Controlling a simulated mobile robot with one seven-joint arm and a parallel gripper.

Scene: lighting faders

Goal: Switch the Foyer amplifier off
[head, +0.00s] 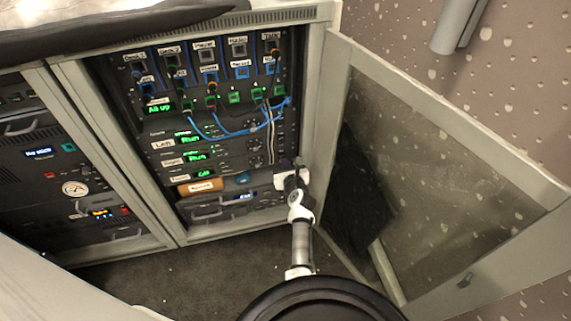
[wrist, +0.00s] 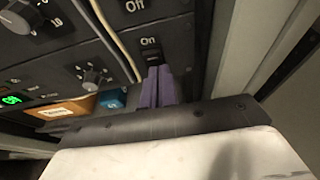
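The Foyer amplifier is the lowest of the labelled amplifier rows in the open rack; its faceplate also shows in the wrist view (wrist: 60,85). Its green display (head: 203,174) shows short text that looks like "Off" but is too small to be sure. In the wrist view a black switch (wrist: 152,56) sits just under an "On" label, with "Off" printed higher up. My gripper (wrist: 158,80) has its two purple fingers together, with nothing seen between them. Their tips are at the switch's lower end, touching or very close. In the head view my gripper (head: 286,172) is at the panel's right edge and hides the switch.
The open glass door (head: 440,165) stands to the right of my arm. The rack's right post (head: 318,100) is close beside my gripper. Blue and white cables (head: 240,131) hang over the panel. An orange label block (head: 200,187) sits below the row.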

